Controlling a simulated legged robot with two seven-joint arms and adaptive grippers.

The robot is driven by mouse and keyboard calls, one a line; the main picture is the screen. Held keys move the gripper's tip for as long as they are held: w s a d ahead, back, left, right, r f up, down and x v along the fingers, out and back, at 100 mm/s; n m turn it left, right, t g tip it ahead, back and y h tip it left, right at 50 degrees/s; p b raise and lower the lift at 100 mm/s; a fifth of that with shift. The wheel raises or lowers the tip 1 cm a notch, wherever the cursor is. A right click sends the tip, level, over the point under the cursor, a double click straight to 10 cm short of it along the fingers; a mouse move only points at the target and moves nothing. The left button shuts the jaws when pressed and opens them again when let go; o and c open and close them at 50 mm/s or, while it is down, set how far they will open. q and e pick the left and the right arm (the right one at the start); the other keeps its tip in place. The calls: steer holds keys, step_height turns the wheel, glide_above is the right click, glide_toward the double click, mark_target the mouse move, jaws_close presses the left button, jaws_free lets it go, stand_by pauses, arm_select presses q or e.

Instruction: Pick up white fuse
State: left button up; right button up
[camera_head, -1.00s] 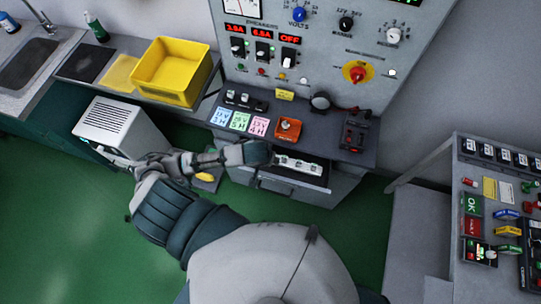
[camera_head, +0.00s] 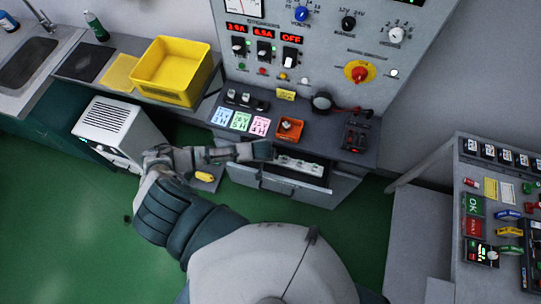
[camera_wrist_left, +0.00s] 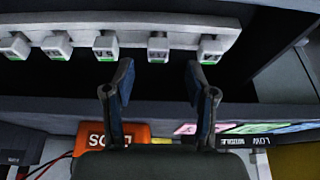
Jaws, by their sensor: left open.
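Several white fuses with green bands sit in a row on a light rail (camera_wrist_left: 130,30); the nearest to my gripper's line are one white fuse (camera_wrist_left: 158,48) and another white fuse (camera_wrist_left: 105,45) in the left wrist view. In the head view the rail (camera_head: 300,165) lies in an open drawer at the front of the grey bench. My left gripper (camera_wrist_left: 158,78) is open and empty, its two fingers pointing at the row and apart from the fuses. It also shows in the head view (camera_head: 263,150) at the drawer's left end. My right gripper is not in view.
An orange bin (camera_head: 290,130) and coloured cards (camera_head: 240,122) lie on the bench above the drawer. A control panel (camera_head: 310,60) rises behind. A yellow crate (camera_head: 171,70) stands left and a grey console (camera_head: 500,210) right. The drawer's dark edge (camera_wrist_left: 60,105) runs near my fingers.

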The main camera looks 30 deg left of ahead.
arm_select(q)
steer(key=x, duration=0.4)
steer(key=shift+w+a+f, duration=0.1)
steer(key=shift+w+f, duration=0.1)
steer(key=shift+w, duration=0.05)
steer(key=shift+d, duration=0.25)
steer(key=shift+c, duration=1)
steer(key=shift+r, duration=0.1)
steer(key=c, duration=0.8)
steer(key=shift+a, duration=0.1)
steer(key=shift+a, duration=0.15)
step_height(320, 180, up, 18)
